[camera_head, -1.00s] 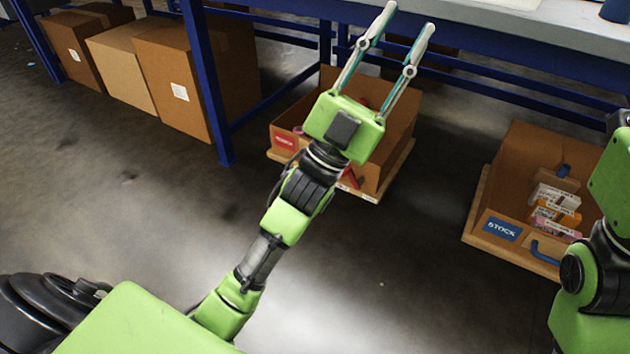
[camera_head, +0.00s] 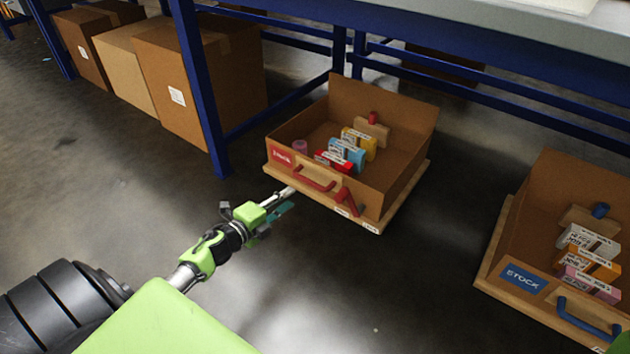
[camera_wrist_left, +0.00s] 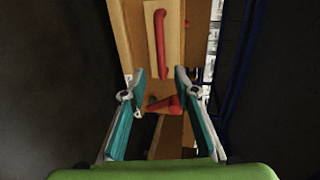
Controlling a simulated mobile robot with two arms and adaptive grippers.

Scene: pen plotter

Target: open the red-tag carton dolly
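The red-tag carton dolly (camera_head: 396,192) is an open-topped cardboard carton on a wooden base, partly under the bench. Its front has a red tag (camera_head: 282,157), a red bar handle (camera_head: 315,181) and a separate red piece (camera_head: 347,203) near the right corner. My left gripper (camera_head: 290,198) is low, just in front of the carton's front, and seems apart from it. In the left wrist view the gripper (camera_wrist_left: 160,76) is open, with a red bar (camera_wrist_left: 160,42) beyond its fingertips and a red piece (camera_wrist_left: 163,103) showing between its fingers.
Several small boxes (camera_head: 347,153) are inside the carton. A blue-tag carton dolly (camera_head: 490,250) stands at the right. A blue bench leg (camera_head: 198,90) rises left of the red-tag carton, with closed cartons (camera_head: 170,85) beyond. The floor in front is clear.

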